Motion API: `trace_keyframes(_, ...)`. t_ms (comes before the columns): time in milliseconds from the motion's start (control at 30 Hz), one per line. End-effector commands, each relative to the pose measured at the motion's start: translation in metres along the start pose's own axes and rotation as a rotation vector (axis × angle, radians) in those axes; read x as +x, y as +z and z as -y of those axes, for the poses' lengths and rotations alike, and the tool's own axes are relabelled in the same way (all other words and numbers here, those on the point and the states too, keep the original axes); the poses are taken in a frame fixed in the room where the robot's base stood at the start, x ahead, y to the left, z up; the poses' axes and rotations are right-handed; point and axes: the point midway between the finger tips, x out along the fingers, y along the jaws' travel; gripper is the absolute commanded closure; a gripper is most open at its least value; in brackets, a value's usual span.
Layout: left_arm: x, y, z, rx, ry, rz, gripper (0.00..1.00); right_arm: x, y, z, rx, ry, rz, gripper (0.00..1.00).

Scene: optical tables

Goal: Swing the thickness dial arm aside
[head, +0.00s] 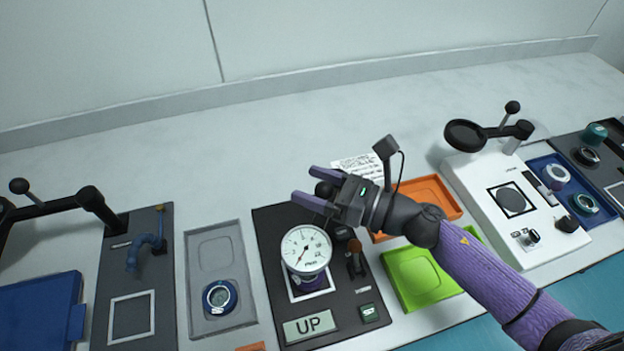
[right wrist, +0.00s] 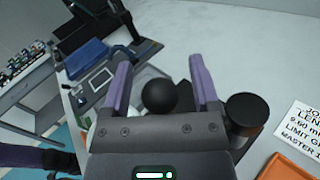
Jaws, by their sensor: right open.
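The thickness dial (head: 306,250), a round white face with a needle, stands over a dark base plate (head: 268,230) in the head view. A black ball knob (head: 323,190) shows just behind the dial; the link between them is mostly hidden. My right gripper (head: 305,182) is open, its purple fingers pointing left around the knob. In the right wrist view the knob (right wrist: 160,95) sits between the two spread fingers of the gripper (right wrist: 160,70), with gaps on both sides. My left gripper is not seen.
A panel reading UP (head: 311,326) is at the base's front. A grey tray (head: 205,238) lies left, with a blue-rimmed disc (head: 219,297). Orange (head: 440,192) and green (head: 398,262) trays lie right, partly under my arm. A white instrument (head: 475,182) stands farther right. The back counter is clear.

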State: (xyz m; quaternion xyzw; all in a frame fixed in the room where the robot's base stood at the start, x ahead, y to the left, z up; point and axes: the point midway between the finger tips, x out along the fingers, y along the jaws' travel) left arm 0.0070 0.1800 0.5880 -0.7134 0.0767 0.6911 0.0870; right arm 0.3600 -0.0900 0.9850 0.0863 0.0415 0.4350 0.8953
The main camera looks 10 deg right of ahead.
Motion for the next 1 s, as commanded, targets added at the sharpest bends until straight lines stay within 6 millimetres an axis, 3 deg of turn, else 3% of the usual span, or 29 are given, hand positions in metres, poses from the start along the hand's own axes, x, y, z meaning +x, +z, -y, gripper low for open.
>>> trace_keyframes(300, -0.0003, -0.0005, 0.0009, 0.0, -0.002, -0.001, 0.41, 0.0044, -0.0004, 0.0001, 0.0, -0.001, -0.001, 0.24)
trace_keyframes(667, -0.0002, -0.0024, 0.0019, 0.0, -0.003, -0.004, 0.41, 0.0041, -0.0004, 0.0001, 0.001, -0.001, -0.001, 1.0)
trace_keyframes(1000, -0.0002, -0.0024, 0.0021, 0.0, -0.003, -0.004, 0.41, 0.004, -0.0004, 0.0001, 0.001, -0.001, -0.001, 1.0)
